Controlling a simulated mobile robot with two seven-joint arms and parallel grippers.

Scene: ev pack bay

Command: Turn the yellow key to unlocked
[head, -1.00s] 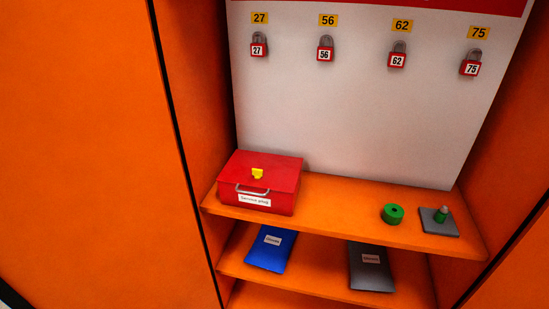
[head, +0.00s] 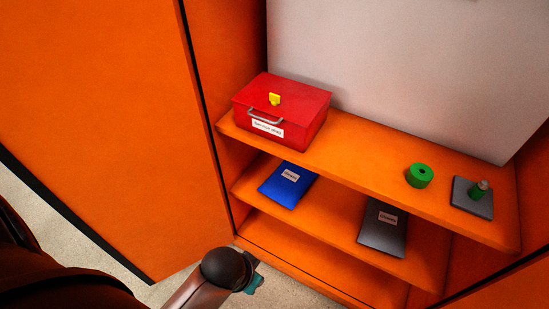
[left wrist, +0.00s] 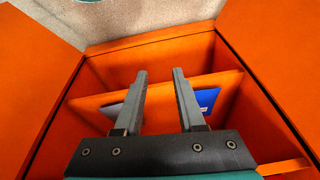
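The yellow key (head: 274,99) sits on the lid of the red box (head: 312,121), above its metal handle and white label. The box is closed and stands at the left end of the upper orange shelf. I cannot tell from the key which setting it is at. In the left wrist view my left gripper (left wrist: 160,75) is open, with two grey fingers apart and nothing between them. In the head view my left arm is low, below and in front of the shelves, well apart from the box; its fingers are not clear there. My right gripper is not in view.
A green ring (head: 419,175) and a grey plate (head: 472,197) with a green-and-metal post stand at the right of the upper shelf (head: 370,166). A blue pouch (head: 288,185) and a dark grey pouch (head: 383,229) lie on the shelf below. An orange door (head: 100,110) stands at left.

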